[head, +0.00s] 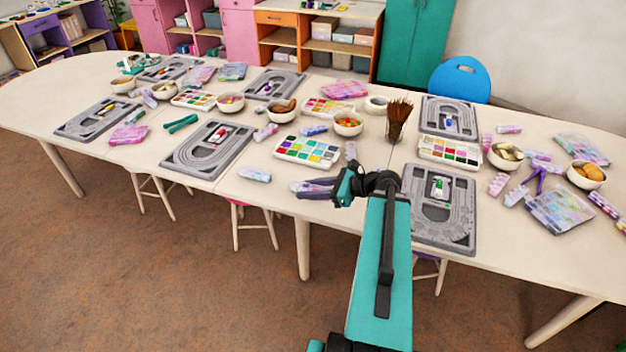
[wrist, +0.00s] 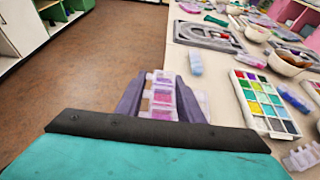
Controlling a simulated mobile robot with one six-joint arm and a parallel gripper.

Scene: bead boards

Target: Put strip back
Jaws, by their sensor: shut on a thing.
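My gripper (head: 312,188) is at the front edge of the long table, with its purple fingers pointing left. In the wrist view the fingers are shut on a strip (wrist: 161,97) of small clear compartments with pink contents. The strip's near end is hidden by my gripper. Other pale strips lie on the table: one (head: 255,174) left of my gripper, also in the wrist view (wrist: 195,62), and one (head: 350,151) behind it. A paint-box-like tray of coloured squares (head: 306,151) lies behind my gripper and shows at right in the wrist view (wrist: 264,103).
Grey bead boards (head: 175,160) lie along the table (head: 228,188), one (head: 460,222) right of my arm. A bowl (head: 348,126) and a brown brush-like bundle (head: 398,118) stand behind my gripper. Bare tabletop shows around the left strip.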

